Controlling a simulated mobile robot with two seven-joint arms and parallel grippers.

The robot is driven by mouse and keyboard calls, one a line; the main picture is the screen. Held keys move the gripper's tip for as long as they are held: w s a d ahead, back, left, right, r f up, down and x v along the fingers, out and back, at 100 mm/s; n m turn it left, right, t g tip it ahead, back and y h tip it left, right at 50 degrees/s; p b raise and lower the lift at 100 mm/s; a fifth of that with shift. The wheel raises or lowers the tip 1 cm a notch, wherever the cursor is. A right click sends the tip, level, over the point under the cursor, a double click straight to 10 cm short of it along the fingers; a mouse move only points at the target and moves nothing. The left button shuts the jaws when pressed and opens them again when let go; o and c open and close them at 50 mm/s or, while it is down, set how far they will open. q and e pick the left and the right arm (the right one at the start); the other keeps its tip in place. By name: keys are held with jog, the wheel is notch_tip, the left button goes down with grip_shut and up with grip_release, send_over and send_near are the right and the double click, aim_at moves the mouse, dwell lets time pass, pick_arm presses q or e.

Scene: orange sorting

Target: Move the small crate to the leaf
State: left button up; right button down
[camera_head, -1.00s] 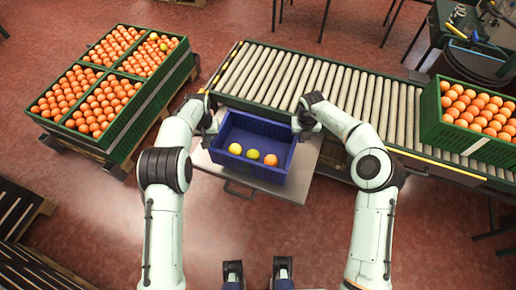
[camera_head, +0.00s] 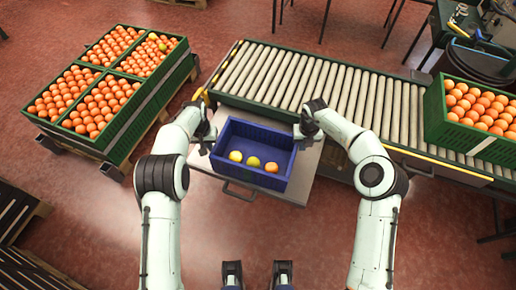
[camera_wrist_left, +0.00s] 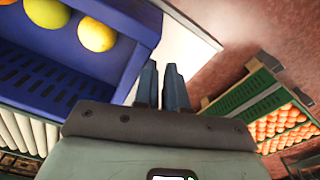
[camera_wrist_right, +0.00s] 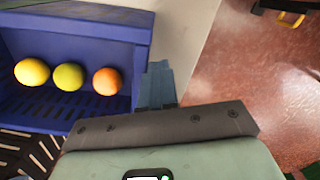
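My right gripper (camera_head: 301,133) is at the crate's far right corner. In the right wrist view its fingers (camera_wrist_right: 157,85) look together, beside the crate wall (camera_wrist_right: 75,32), with nothing visible between them.
The roller conveyor (camera_head: 300,82) runs behind the leaf. A green crate of oranges (camera_head: 478,141) stands on its right end. Several green crates of oranges (camera_head: 150,100) stand on a pallet at the left. Red floor is clear in front of the leaf.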

pick_arm(q)
jog(key=shift+o, duration=0.2)
jog(key=shift+s+a, duration=0.1)
jog(key=shift+a, duration=0.5)
pick_arm(e)
jog(key=shift+d+r, duration=0.1)
jog(key=shift+d, duration=0.55)
pick_arm(q)
jog(key=shift+a, duration=0.1)
pick_arm(e)
jog(key=c, duration=1.4)
grip_release()
jog(key=shift+c, duration=0.2)
jog(key=shift+d, duration=0.1)
pick_arm(q)
jog(key=shift+r, duration=0.15)
notch_tip(320, 180, up, 12)
jog(key=shift+s, duration=0.3)
pick_arm(e)
notch_tip(320, 180, up, 12)
jog(key=shift+s, duration=0.35)
pick_arm(q)
jog(key=shift+s+f, duration=0.1)
jog(key=shift+f, duration=0.1)
